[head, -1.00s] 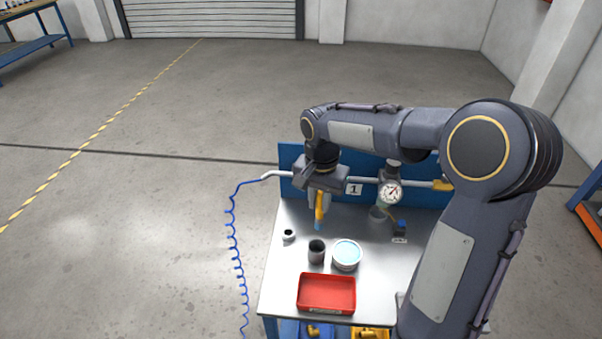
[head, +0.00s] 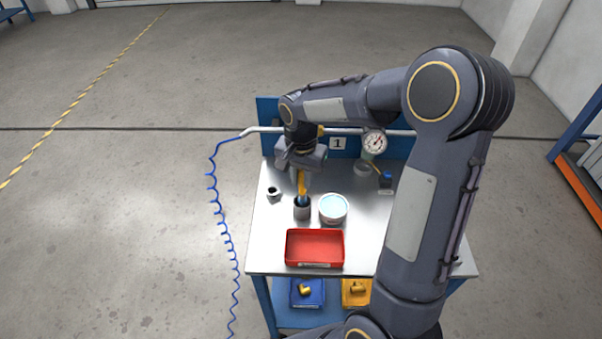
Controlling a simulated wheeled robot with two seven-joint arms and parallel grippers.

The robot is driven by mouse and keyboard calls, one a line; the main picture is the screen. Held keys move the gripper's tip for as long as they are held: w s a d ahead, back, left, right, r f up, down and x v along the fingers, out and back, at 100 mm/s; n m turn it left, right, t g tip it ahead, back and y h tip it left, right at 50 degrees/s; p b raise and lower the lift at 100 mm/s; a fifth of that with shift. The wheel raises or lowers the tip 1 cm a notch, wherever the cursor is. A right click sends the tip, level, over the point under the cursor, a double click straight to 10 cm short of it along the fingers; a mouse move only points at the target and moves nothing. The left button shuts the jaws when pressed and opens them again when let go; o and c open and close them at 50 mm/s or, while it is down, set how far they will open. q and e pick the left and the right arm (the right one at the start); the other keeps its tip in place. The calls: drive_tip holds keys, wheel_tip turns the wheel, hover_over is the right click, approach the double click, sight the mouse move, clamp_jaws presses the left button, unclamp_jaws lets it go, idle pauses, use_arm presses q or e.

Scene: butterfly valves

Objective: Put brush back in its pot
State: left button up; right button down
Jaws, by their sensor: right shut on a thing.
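The brush has a yellow-orange handle (head: 302,183) and a blue lower end. It hangs upright from my right gripper (head: 302,172), which is shut on the handle. The dark grey pot (head: 302,212) stands on the steel bench top, directly below the gripper. The brush's blue end is at the pot's mouth; I cannot tell how deep it reaches inside. My left gripper is not in view.
A white tub with pale blue contents (head: 333,208) stands right of the pot. A red tray (head: 315,248) lies in front. A small metal fitting (head: 273,194) is to the left. A pipe with a gauge (head: 375,143) runs along the blue back panel.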

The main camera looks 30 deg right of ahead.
sight(302, 188)
drive_tip(key=shift+f+b, duration=1.25)
drive_tip(key=shift+f, duration=0.9)
drive_tip(key=c, duration=1.2)
unclamp_jaws()
drive_tip(key=shift+c, duration=0.2)
drive_tip(key=shift+s+r, duration=0.2)
drive_tip(key=shift+r, duration=0.1)
drive_tip(key=s+a+r+n+t+y, duration=0.1)
drive_tip(key=s+a+r+n+t, duration=0.1)
drive_tip(key=s, duration=0.5)
drive_tip(key=s+a+r+n+t+y, duration=0.1)
drive_tip(key=s+a+r+n, duration=0.1)
drive_tip(key=s, duration=0.5)
drive_tip(key=s+a+r+n+t+y, duration=0.1)
drive_tip(key=s+a+r+n+t, duration=0.1)
drive_tip(key=s+r+n, duration=0.2)
drive_tip(key=shift+s+a+r+t+y, duration=0.35)
drive_tip(key=shift+s+r, duration=0.25)
drive_tip(key=shift+s, duration=1)
